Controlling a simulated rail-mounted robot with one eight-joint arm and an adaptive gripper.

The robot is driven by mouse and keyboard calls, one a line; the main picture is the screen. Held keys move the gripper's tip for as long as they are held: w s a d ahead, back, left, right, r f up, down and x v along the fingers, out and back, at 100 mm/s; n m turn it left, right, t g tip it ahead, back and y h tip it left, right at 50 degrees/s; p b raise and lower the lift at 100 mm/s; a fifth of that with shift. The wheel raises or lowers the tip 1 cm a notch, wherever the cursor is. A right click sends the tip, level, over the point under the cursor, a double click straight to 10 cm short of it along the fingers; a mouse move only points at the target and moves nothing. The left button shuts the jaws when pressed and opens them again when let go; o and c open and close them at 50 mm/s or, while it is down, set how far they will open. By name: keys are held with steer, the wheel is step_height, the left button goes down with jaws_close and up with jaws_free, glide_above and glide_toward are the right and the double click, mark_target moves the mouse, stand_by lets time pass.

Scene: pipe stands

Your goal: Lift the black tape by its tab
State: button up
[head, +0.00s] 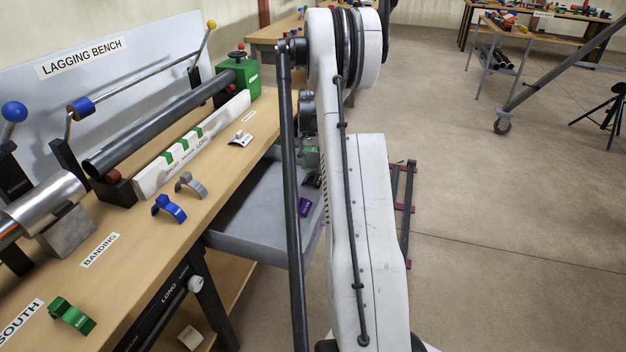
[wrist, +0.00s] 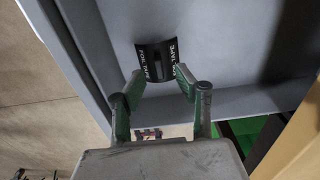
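The black tape (wrist: 155,60), a curved black piece with white "FOIL TAPE" lettering, lies on the grey tray (wrist: 110,20) in the wrist view. A raised dark strip, seemingly its tab, runs down its middle. My gripper (wrist: 160,82) is open, its two green fingers apart with their tips at the near left and right edges of the tape. I cannot tell whether they touch it. In the head view the tape (head: 313,180) is a small dark piece on the tray (head: 245,215), and my gripper (head: 309,152) is mostly hidden by my arm.
A purple piece (head: 305,207) lies near the tape on the tray. The wooden bench (head: 140,240) beside it carries blue (head: 169,208), grey (head: 190,184) and green (head: 71,315) curved pieces and a dark pipe (head: 160,122). The tray's raised rim (wrist: 230,103) is below the fingers.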

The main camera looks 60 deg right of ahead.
mark_target(313, 173)
steer(key=f, duration=0.3)
steer(key=d+f+b, duration=0.1)
steer(key=f, duration=0.1)
steer(key=shift+c, duration=0.3)
jaws_close()
